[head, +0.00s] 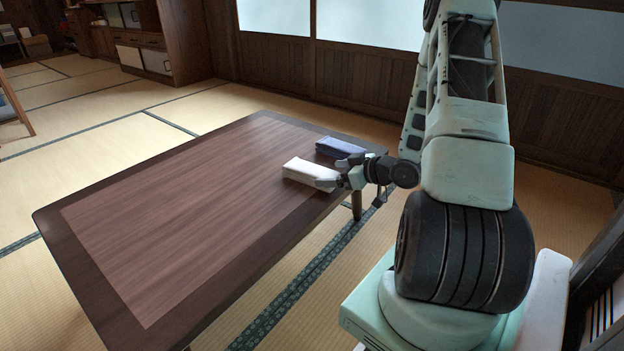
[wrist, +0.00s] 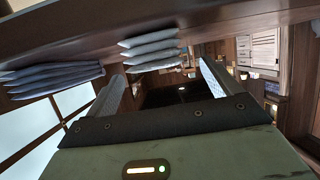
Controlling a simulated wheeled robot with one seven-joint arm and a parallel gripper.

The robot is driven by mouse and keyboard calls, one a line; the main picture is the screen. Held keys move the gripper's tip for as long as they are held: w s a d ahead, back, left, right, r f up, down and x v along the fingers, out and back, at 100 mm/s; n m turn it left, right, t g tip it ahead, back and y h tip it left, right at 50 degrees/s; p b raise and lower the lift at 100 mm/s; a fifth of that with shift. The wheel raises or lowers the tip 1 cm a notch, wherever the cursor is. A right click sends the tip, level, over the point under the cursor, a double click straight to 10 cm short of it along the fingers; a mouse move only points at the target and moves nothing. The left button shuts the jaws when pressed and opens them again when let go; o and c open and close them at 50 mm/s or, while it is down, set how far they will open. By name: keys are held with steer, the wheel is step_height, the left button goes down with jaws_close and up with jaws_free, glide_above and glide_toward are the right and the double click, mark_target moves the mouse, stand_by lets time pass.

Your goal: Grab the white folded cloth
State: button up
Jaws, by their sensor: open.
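The white folded cloth (head: 306,170) lies on the right end of the low wooden table in the head view. In the wrist view its stacked layers (wrist: 150,47) show ahead, between the two fingers. My gripper (head: 333,173) is open at the right end of the white cloth, low over the table edge. Its fingers also show apart in the wrist view (wrist: 163,72), with nothing gripped. Whether a finger touches the cloth I cannot tell.
A dark blue folded cloth (head: 334,147) lies close behind the white one; it also shows at the left in the wrist view (wrist: 52,79). The rest of the table (head: 170,220) is bare. A wooden cabinet (head: 165,40) stands at the back left. Tatami floor surrounds the table.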

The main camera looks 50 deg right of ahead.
mark_target(324, 173)
steer(key=b+x, duration=0.4)
steer(key=shift+w+f, duration=0.3)
steer(key=shift+w, duration=0.15)
steer(key=shift+r, duration=0.15)
steer(key=c, duration=1.1)
